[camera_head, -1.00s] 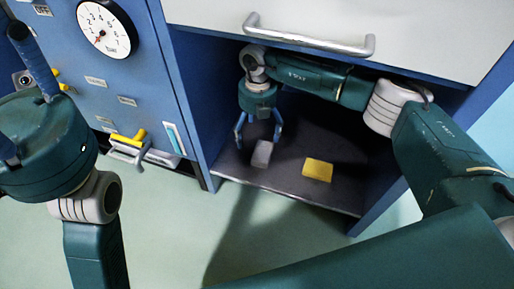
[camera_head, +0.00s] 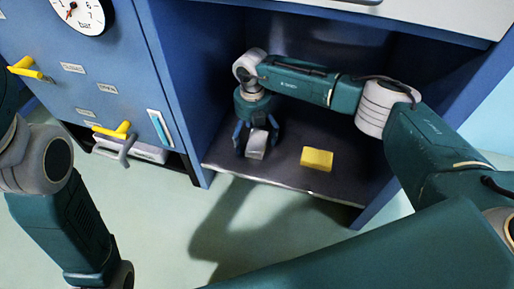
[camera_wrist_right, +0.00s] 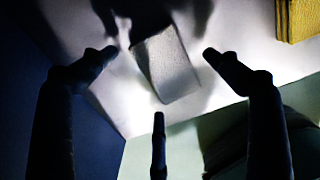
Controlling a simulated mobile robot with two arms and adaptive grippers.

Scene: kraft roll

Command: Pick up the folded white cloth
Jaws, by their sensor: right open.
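The folded white cloth (camera_head: 256,146) shows as a small pale grey-white block on the dark floor of the open blue cabinet, near its front edge. My right gripper (camera_head: 255,151) points down over it, its blue fingers spread on either side. In the right wrist view the cloth (camera_wrist_right: 166,64) lies between the open fingertips (camera_wrist_right: 159,72), with clear gaps to the fingers. The exact height of the fingertips above the cabinet floor cannot be told. My left arm shows at the left of the head view, but its gripper is out of view.
A yellow block (camera_head: 317,159) lies to the right of the cloth on the cabinet floor (camera_head: 285,172). It also shows in the right wrist view (camera_wrist_right: 298,18). Cabinet side walls stand close on both sides. A panel with a gauge (camera_head: 82,12) and yellow handles (camera_head: 112,130) is at the left.

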